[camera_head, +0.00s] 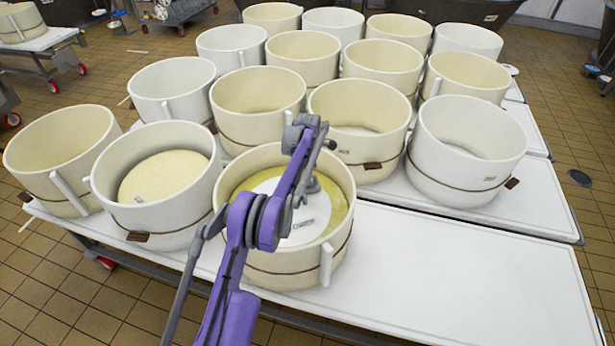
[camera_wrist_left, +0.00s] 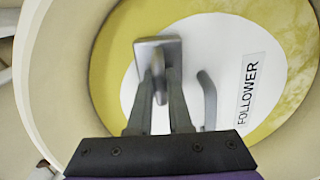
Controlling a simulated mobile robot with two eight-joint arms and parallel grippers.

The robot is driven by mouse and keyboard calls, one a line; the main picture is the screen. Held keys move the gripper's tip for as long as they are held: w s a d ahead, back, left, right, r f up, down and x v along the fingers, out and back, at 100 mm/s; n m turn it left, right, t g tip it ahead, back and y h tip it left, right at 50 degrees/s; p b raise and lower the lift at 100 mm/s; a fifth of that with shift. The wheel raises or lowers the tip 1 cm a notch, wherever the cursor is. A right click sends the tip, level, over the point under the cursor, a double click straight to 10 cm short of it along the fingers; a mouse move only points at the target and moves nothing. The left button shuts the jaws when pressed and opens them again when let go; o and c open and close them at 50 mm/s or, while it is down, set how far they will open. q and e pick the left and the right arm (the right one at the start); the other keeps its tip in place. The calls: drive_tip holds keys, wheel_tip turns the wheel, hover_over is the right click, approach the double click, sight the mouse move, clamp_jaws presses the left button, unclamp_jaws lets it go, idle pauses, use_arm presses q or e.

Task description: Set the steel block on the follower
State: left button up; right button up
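The follower (camera_head: 318,207) is a white disc lying on yellow cheese in the front cream mould (camera_head: 285,268). In the left wrist view the follower (camera_wrist_left: 225,60) shows its FOLLOWER label and a bent grey handle (camera_wrist_left: 208,98). The steel block (camera_wrist_left: 157,46) is a grey, rounded piece over the follower, left of that handle. My left gripper (camera_wrist_left: 161,82) is closed around the block's upright grip. I cannot tell whether the block touches the follower. My right gripper is out of view.
Other cream and white moulds crowd the table behind and left. The bare white tabletop (camera_head: 470,270) at the front right is clear.

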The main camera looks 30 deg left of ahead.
use_arm(q)
drive_tip(key=o, duration=0.4)
drive_tip(key=shift+o, duration=0.5)
wheel_tip(320, 180, up, 11)
drive_tip(key=shift+p, duration=0.35)
drive_tip(key=s+d+r+m+t, duration=0.3)
drive_tip(key=s+d+r+m, duration=0.9)
drive_tip(key=s+d+m, duration=0.3)
drive_tip(key=s+d+f+m, duration=0.2)
drive_tip(key=s+m, duration=0.2)
drive_tip(key=s, duration=0.3)
drive_tip(key=s+d+f+m+t, duration=0.1)
drive_tip(key=s+d+f+m, duration=0.1)
drive_tip(key=s, duration=0.6)
drive_tip(key=s+d+f+m+t+p, duration=0.1)
drive_tip(key=s+f+m, duration=0.3)
drive_tip(key=s, duration=0.4)
drive_tip(key=shift+s+d+f+m, duration=0.25)
drive_tip(key=shift+d+m, duration=0.25)
drive_tip(key=shift+m, duration=0.3)
